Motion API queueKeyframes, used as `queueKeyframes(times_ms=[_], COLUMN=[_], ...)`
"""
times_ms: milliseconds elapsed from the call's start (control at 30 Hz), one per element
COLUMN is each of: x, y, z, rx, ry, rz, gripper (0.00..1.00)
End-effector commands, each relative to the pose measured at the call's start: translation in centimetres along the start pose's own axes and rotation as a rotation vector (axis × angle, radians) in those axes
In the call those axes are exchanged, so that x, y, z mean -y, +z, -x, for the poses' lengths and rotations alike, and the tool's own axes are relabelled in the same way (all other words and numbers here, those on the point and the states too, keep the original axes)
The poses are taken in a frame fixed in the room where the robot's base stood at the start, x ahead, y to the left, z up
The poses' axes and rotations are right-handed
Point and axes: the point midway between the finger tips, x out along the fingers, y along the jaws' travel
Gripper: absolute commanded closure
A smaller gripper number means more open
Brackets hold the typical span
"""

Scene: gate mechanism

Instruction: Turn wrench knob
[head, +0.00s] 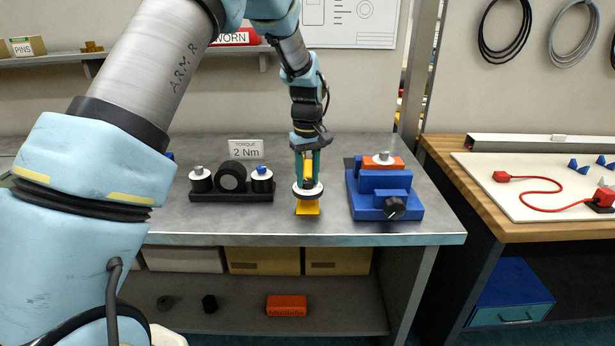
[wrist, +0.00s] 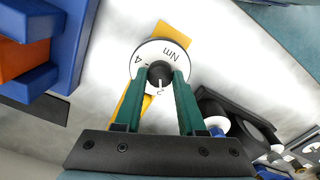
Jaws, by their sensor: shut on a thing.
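The wrench knob is a small black knob (wrist: 160,72) in the middle of a round white dial (wrist: 151,52) marked "4", "2" and "Nm". A short white pointer line on it faces the "2". The dial sits on a yellow body (head: 307,208) on the grey bench. My gripper (wrist: 160,76) has its two green fingers closed on either side of the black knob from above. In the head view my gripper (head: 308,177) stands over the dial, and its fingers hide the knob there.
A blue vise-like fixture (head: 386,203) with an orange part stands to the right. The bench front (head: 240,229) is clear.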

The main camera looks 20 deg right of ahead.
Motion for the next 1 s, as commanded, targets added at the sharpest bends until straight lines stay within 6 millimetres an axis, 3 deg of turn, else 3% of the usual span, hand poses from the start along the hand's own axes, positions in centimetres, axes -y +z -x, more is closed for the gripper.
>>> queueKeyframes(times_ms=[533,567,833,1000], x=[-0.03,-0.03,-0.01,0.0], y=[-0.03,-0.03,-0.02,-0.01], z=[0.08,0.08,0.04,0.02], rx=[-0.001,-0.001,0.0,0.0], ry=[0.001,0.001,0.0,0.0], rz=[-0.027,-0.026,-0.026,-0.026], gripper=[1.0,0.6,0.3,0.3])
